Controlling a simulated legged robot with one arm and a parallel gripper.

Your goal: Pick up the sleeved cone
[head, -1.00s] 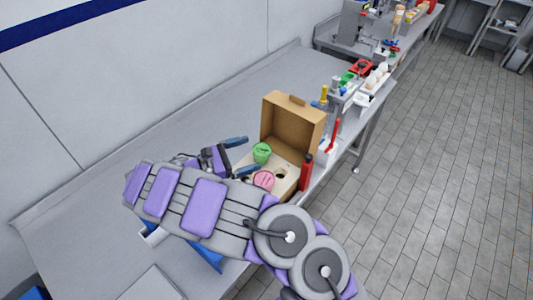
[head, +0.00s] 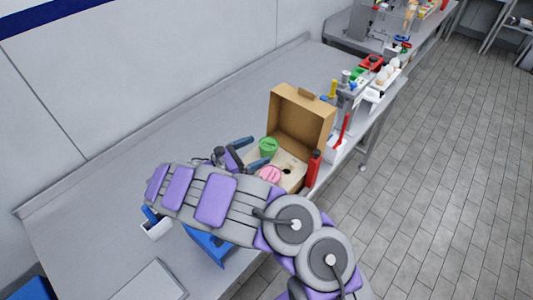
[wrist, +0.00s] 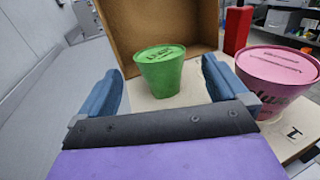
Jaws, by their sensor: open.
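A green sleeved cup or cone (wrist: 160,73) with a printed lid stands upright in the cardboard box's holder; the head view also shows it (head: 268,147). A pink one (wrist: 277,80) stands to its right and nearer; the head view shows its lid (head: 270,175). My gripper (wrist: 162,82) is open, its two blue fingers on either side of the green one in the wrist view, with gaps between. In the head view the fingers (head: 253,152) are at the box's left side. The lower parts of both cones are hidden in the holder.
The open cardboard box (head: 303,118) has its lid raised behind the cones. The grey counter (head: 190,115) is clear at the left and back.

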